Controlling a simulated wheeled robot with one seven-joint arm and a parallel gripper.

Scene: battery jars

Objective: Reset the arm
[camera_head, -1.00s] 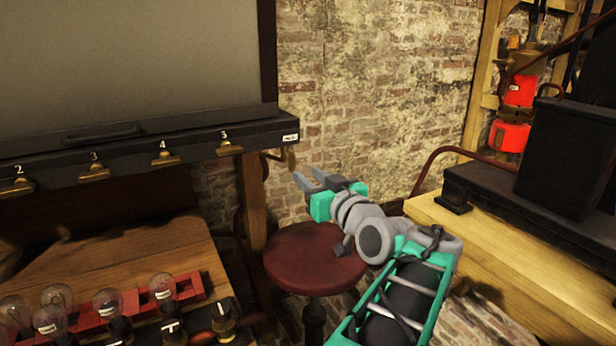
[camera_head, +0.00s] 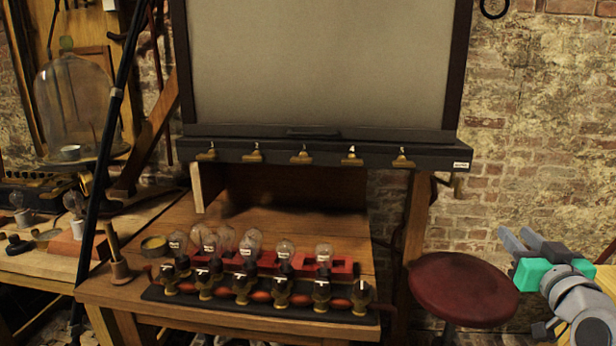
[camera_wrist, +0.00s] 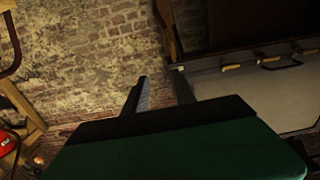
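My gripper (camera_head: 522,238) is at the right of the head view, raised above and to the right of the round red stool (camera_head: 463,287). Its two grey fingers are apart with a gap between them, and nothing shows in it. In the wrist view my gripper (camera_wrist: 160,85) shows both dark fingers spread, with brick wall and the dark board edge beyond them. Part of my arm is cut off by the right edge of the head view.
A glass dome (camera_head: 77,105) stands at left. Brick wall is behind my gripper.

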